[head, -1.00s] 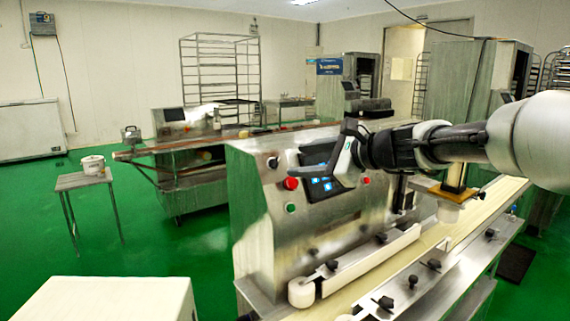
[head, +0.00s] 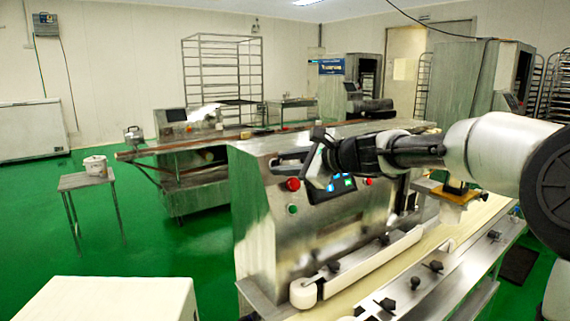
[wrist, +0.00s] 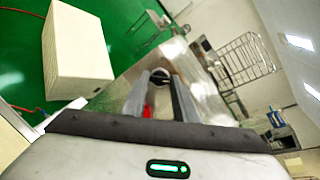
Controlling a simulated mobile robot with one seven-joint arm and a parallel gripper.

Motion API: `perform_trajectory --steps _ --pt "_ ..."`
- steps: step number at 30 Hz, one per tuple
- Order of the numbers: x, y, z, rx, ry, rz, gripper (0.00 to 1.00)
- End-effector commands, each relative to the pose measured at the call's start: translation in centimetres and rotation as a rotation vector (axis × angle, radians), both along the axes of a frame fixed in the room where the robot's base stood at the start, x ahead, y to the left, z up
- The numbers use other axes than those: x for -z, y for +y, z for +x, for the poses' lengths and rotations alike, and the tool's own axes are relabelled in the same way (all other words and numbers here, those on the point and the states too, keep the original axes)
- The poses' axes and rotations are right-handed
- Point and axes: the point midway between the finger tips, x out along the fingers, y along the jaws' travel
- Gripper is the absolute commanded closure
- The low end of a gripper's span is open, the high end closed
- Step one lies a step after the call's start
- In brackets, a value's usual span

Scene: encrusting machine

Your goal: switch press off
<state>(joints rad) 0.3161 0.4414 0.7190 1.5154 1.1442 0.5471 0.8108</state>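The encrusting machine (head: 262,235) is a steel cabinet with a sloped control face. Its rotary switch, a black knob in a pale ring, shows in the wrist view (wrist: 160,77), between the tips of my gripper (wrist: 159,80). The two fingers are apart, with a gap around the knob; whether either touches it, I cannot tell. The lit touchscreen (head: 335,188) is partly covered.
A conveyor (head: 400,283) with black clamp knobs runs along the machine's front. A white box (head: 105,300) stands at front left. A small table (head: 85,180) with a bucket (head: 95,166) is farther left. Green floor between them is clear.

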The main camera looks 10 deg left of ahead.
Motion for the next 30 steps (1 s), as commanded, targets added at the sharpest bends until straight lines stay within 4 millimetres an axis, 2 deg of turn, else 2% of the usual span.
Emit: perform_trajectory --steps 14,30 --pt "-0.03 0.00 0.03 -0.041 -0.059 -0.054 0.96" --pt "-0.32 -0.01 0.20 -0.250 -0.371 -0.331 0.96"
